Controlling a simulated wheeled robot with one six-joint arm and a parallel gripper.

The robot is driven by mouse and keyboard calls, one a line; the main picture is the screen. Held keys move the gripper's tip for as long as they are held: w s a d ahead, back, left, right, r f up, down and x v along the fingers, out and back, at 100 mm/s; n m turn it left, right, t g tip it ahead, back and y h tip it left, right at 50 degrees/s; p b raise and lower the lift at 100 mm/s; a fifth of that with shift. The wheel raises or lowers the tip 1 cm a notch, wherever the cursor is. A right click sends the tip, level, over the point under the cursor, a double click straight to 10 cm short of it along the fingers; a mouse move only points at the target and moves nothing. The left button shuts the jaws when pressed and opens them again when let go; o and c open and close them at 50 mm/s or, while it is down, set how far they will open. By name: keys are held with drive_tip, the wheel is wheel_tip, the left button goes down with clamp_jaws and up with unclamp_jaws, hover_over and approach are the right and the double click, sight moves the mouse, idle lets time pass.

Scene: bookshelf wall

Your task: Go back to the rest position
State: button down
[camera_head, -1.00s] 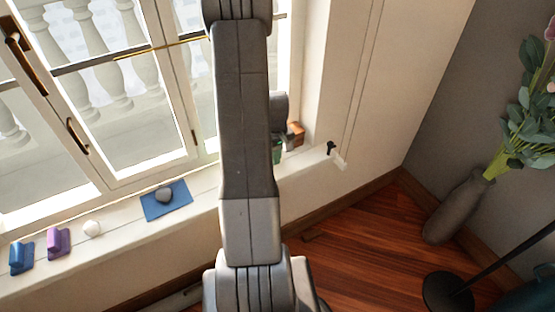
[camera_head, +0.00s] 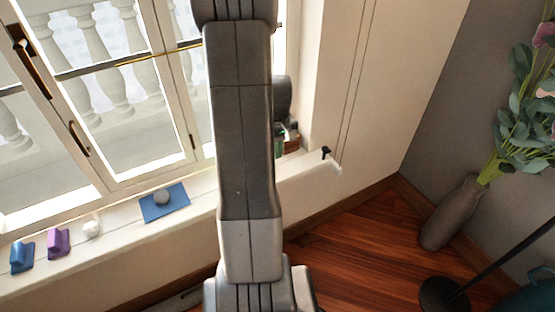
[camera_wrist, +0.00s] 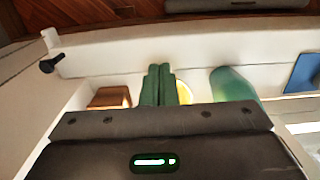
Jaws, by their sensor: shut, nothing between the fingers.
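My gripper (camera_wrist: 165,150) shows in the wrist view as a dark body with bolts and a green light, across the bottom of the picture. In the head view my own arm stands upright across the middle and hides most of the gripper and part of the sill.
Blue (camera_head: 22,257) and purple (camera_head: 58,243) blocks, a white object (camera_head: 92,228) and a blue mat (camera_head: 153,212) lie left. A vase (camera_head: 452,212) stands right.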

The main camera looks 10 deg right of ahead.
drive_tip(key=shift+r, duration=0.65)
